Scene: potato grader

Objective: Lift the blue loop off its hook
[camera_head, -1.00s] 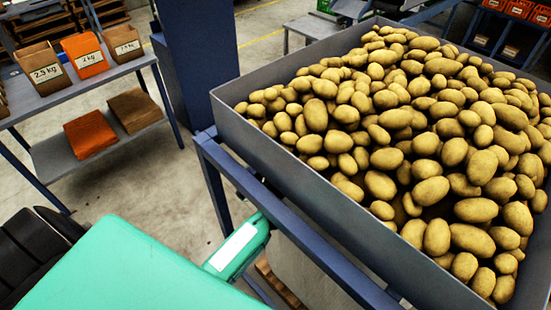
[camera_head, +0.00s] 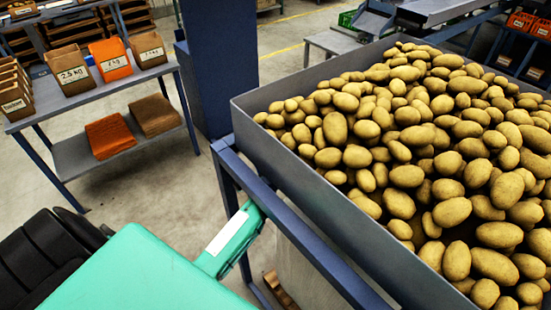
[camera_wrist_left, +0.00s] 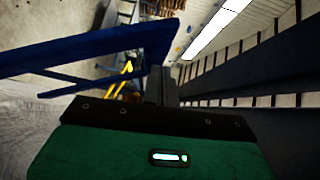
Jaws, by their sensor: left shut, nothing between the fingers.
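I cannot make out the blue loop or its hook for certain in either view. In the left wrist view a dark blue bar-like shape (camera_wrist_left: 95,62) with a thinner strip crosses the left side; I cannot tell whether it is the loop or part of a frame. My left gripper (camera_wrist_left: 157,84) shows in that view as narrow dark fingers beyond the green wrist body. It is shut and empty, and appears close to the blue shape's right end; contact cannot be judged. In the head view neither gripper shows, only turquoise parts of my own body and arm.
A large grey hopper (camera_head: 330,212) full of potatoes (camera_head: 430,150) stands on a blue frame (camera_head: 290,225) at the right. A blue post (camera_head: 220,70) rises behind it. A grey shelf table (camera_head: 115,88) with labelled bags (camera_head: 110,60) is at the left. Open floor lies between.

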